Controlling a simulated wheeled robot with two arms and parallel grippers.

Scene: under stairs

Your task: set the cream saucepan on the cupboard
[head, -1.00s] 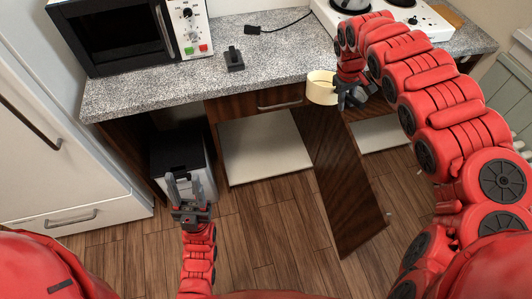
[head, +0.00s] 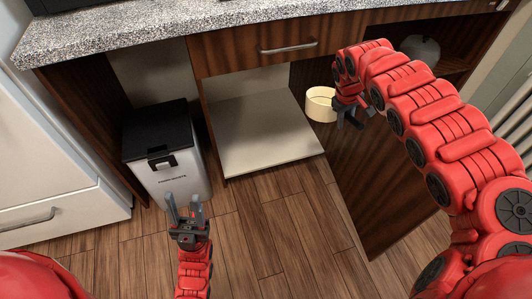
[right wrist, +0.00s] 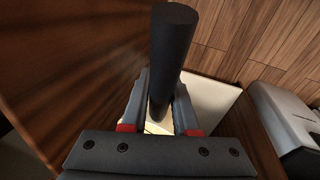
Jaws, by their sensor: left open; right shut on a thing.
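The cream saucepan (head: 320,104) is held off the floor in the head view, in front of the right side of the open lower cupboard (head: 240,125). My right gripper (head: 349,114) is shut on its dark handle (right wrist: 172,55), which runs between the fingers in the right wrist view. Much of the pan is hidden there behind the handle and gripper. My left gripper (head: 185,212) is open and empty, low in front of the bin.
A bin (head: 165,178) with a black lid stands left of the cupboard. A drawer with a handle (head: 288,47) and the speckled worktop (head: 190,22) lie above the opening. A grey round pot (head: 421,49) sits on a shelf at right. A white fridge (head: 50,150) is at far left.

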